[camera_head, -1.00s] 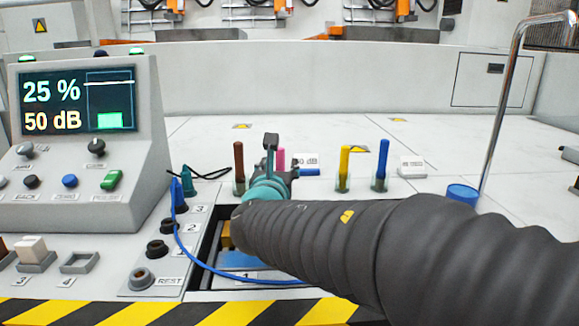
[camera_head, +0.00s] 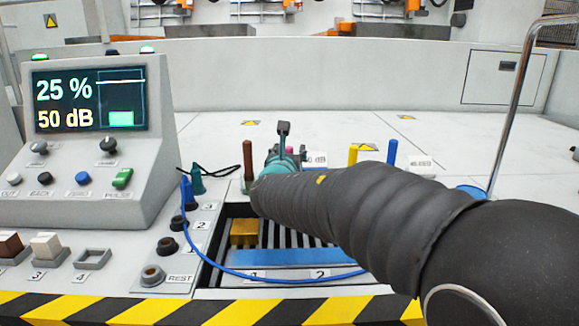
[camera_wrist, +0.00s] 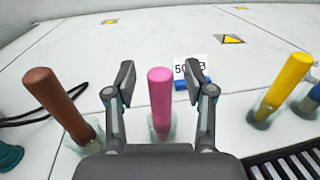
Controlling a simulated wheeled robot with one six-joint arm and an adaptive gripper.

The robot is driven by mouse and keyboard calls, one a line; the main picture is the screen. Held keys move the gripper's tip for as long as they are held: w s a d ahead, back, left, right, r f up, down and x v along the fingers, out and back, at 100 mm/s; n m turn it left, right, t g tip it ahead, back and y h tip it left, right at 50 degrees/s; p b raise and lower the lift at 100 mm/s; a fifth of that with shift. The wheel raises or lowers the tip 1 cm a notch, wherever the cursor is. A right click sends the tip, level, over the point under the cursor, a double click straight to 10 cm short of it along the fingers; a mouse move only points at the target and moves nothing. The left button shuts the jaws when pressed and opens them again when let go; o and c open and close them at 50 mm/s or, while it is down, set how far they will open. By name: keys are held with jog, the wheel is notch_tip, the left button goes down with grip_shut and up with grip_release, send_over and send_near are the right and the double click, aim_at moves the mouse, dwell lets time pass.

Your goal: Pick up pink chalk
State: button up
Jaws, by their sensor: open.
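The pink chalk (camera_wrist: 160,95) stands upright in a clear holder, in the middle of the wrist view. My gripper (camera_wrist: 163,80) is open, with one finger on each side of the chalk and visible gaps between. In the head view only the top of the pink chalk (camera_head: 290,149) shows; my arm and gripper (camera_head: 284,150) hide the rest.
A brown chalk (camera_wrist: 58,105) stands to the left and a yellow chalk (camera_wrist: 285,87) to the right, each in a holder. A blue chalk (camera_head: 391,152) is farther right. A "50 dB" label (camera_wrist: 190,70) lies behind. The control console (camera_head: 95,140) and a blue cable (camera_head: 262,277) are left and in front.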

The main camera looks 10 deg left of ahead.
grip_shut()
